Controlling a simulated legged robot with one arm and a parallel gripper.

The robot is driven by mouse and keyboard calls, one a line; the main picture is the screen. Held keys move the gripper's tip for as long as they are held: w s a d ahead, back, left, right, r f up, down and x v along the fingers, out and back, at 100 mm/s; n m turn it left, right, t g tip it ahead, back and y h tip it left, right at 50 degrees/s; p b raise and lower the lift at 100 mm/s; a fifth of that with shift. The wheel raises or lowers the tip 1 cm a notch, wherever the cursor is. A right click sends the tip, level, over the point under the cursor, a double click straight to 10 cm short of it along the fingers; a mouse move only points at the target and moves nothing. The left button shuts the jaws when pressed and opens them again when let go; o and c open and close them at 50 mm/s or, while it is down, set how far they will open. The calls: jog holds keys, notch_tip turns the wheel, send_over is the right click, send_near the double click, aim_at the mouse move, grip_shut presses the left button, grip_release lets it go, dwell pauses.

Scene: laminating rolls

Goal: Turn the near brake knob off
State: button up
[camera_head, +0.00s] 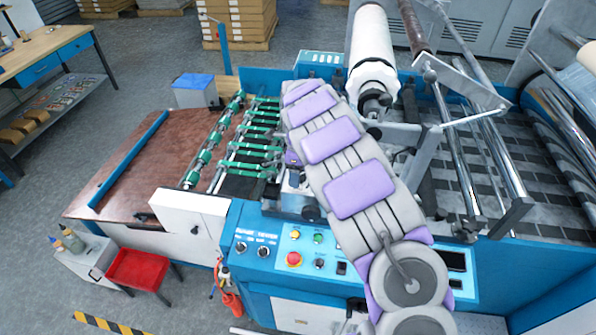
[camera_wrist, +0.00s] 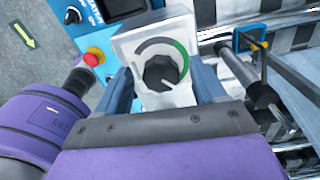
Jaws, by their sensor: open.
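A black brake knob (camera_wrist: 160,73) sits on a pale grey box (camera_wrist: 122,42) in the wrist view. A curved scale runs around its upper side, dark at left and green at right. A pale mark shows on the lower part of the knob. My gripper (camera_wrist: 164,78) is open, with one blue-grey finger on each side of the knob and box. I cannot tell whether either finger touches them. In the head view my arm covers most of this area, and I cannot make out the knob or fingertips there.
The blue control panel (camera_head: 275,247) with a red emergency button (camera_head: 293,259) is close by; the button also shows in the wrist view (camera_wrist: 94,56). Metal rollers (camera_head: 465,180) and a white film roll (camera_head: 372,50) stand to the right and behind. Green-wheeled feed rods (camera_head: 205,150) lie left.

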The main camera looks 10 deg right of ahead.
jog(key=shift+d, duration=0.15)
jog(key=shift+c, duration=1.3)
jog(key=c, duration=0.8)
